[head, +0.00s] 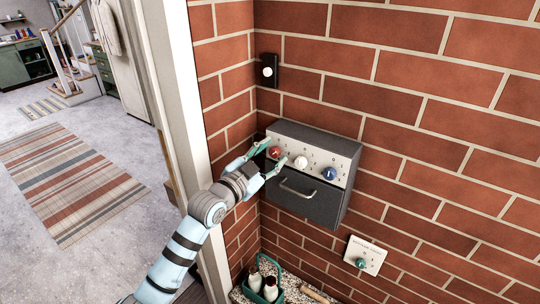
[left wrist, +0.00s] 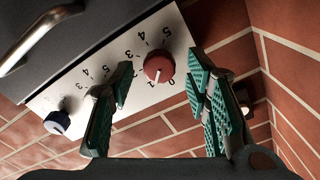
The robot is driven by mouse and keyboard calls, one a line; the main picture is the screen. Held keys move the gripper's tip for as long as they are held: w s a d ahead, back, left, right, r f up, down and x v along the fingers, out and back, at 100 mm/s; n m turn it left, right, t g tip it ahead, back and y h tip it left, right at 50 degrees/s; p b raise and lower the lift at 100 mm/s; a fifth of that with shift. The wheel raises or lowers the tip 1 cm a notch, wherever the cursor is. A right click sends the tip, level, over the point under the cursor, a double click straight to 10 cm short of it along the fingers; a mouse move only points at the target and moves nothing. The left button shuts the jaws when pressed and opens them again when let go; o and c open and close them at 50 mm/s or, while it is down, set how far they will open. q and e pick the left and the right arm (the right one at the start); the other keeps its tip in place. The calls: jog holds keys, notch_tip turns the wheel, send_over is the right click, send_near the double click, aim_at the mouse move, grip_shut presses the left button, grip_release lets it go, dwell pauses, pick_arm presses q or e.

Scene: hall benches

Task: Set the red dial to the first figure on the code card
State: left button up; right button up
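A dark grey box (head: 312,207) hangs on the brick wall, with a pale dial panel (head: 349,152) on its upper front. The panel carries a red dial (head: 275,152), a white dial (head: 301,162) and a blue dial (head: 329,174). My left gripper (head: 271,153) is open, its fingertips on either side of the red dial. In the left wrist view the red dial (left wrist: 159,68) sits ahead between the spread fingers, apparently untouched. Figures ring it; its white mark points to the picture's bottom, near the 0. No code card is recognisable. My right gripper is out of view.
The box has a front handle (head: 296,189). A black wall fitting with a white button (head: 267,71) is above it. A white plate with a teal knob (head: 361,263) is lower right. A teal caddy with bottles (head: 262,290) stands below. A doorframe is left.

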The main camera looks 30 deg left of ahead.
pick_arm(q)
jog(key=s+a, duration=0.1)
jog(key=s, duration=1.1)
jog(key=shift+a, duration=0.3)
jog(key=shift+w, duration=0.15)
jog(key=shift+f, duration=0.1)
